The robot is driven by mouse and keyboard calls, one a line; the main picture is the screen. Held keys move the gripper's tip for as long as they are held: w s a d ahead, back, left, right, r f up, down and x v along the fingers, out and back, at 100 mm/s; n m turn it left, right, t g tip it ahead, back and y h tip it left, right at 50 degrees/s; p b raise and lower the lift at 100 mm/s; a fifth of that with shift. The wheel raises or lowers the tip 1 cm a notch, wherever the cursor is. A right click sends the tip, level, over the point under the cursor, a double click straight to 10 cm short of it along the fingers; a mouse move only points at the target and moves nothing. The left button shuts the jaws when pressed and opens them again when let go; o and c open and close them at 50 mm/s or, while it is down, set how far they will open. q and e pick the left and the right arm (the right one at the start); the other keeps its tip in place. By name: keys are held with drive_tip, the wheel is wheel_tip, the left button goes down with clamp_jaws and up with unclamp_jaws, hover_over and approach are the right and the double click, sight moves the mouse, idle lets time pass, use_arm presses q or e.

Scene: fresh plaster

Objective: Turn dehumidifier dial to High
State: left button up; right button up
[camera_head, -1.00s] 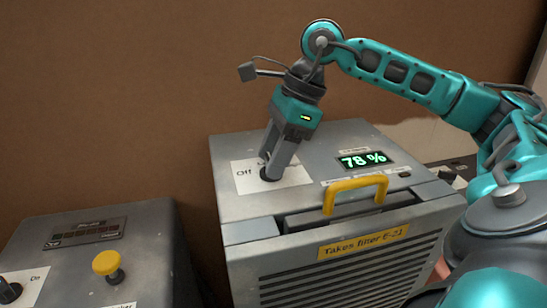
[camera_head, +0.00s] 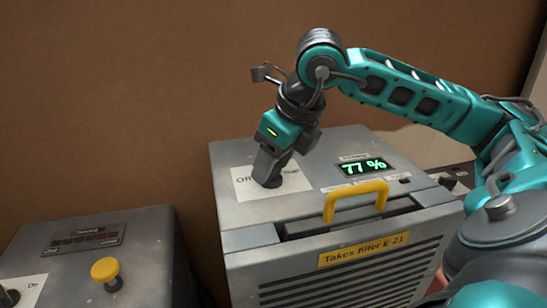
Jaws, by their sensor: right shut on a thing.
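The dehumidifier (camera_head: 340,232) is a grey metal box with a yellow handle (camera_head: 355,197) and a label reading "Takes filter E-21". Its green display (camera_head: 364,167) reads 77 %. A white dial plate (camera_head: 243,183) on its top shows part of the word "Off"; the rest of the lettering is covered. My right gripper (camera_head: 268,181) points down onto this plate and is shut on the dark dial, which is mostly hidden by the fingers. The dial's pointer cannot be seen. My left gripper is not in view.
A second grey box (camera_head: 150,245) at the lower left carries a yellow mushroom button (camera_head: 105,270), a small panel (camera_head: 85,235) and a dark knob (camera_head: 8,296) beside "On". A brown wall (camera_head: 120,90) stands close behind both boxes. A gap separates the boxes.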

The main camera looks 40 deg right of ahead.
drive_tip(key=shift+m+h, duration=0.3)
drive_tip(key=shift+m, duration=0.6)
drive_tip(key=o, duration=1)
drive_tip(key=shift+o, duration=0.2)
drive_tip(key=shift+s+r+p, duration=0.15)
drive_tip(key=shift+r+p, duration=0.15)
drive_tip(key=shift+r, duration=0.1)
drive_tip(key=p+v, duration=0.3)
drive_tip(key=v, duration=0.9)
drive_tip(key=shift+a+p, duration=0.15)
drive_tip(key=shift+p, duration=0.25)
